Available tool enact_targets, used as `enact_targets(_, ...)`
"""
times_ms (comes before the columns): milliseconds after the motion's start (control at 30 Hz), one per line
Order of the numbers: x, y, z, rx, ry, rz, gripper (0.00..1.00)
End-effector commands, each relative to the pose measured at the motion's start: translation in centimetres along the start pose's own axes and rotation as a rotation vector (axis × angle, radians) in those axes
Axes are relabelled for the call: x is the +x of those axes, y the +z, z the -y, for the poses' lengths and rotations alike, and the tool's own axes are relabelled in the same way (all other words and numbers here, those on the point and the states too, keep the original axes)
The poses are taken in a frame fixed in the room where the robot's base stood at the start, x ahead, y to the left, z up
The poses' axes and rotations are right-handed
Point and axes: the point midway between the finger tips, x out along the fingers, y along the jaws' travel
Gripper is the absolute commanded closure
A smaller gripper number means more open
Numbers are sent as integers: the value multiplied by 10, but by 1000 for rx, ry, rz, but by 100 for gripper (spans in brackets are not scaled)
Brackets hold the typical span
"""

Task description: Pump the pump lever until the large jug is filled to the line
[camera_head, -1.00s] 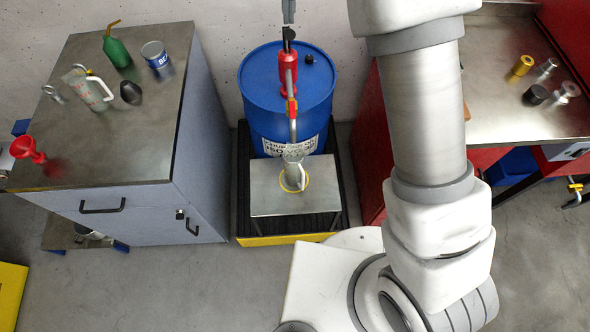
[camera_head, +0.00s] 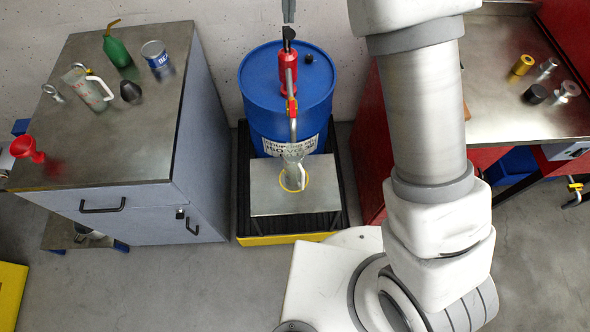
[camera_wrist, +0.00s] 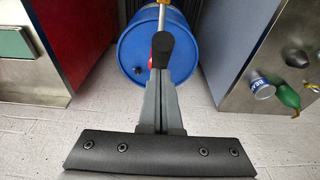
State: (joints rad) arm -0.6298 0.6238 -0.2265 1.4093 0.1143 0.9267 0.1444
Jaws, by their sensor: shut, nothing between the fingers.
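The red pump (camera_head: 288,72) stands on top of the blue drum (camera_head: 258,95). Its lever has a black grip (camera_head: 288,35), pointing up at the back, which also shows in the wrist view (camera_wrist: 162,44). A clear jug (camera_head: 291,160) stands on the metal stand under the spout; its liquid level and line are too small to read. My gripper (camera_head: 289,20) is shut and empty, its tips right at the black grip. In the wrist view the closed fingers (camera_wrist: 160,84) meet the grip's lower end; I cannot tell if they touch.
The right bench (camera_head: 500,100) carries several small metal parts. The metal stand (camera_head: 270,203) rests on a black and yellow pallet (camera_head: 280,239).

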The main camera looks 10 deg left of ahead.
Motion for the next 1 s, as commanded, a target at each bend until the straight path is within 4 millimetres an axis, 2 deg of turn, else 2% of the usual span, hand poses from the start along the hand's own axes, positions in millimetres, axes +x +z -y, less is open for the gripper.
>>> enact_targets(433, 1, 0, 0, 0, 0, 0, 100)
enact_targets(1000, 26, 13, 0, 0, 0, 0, 100)
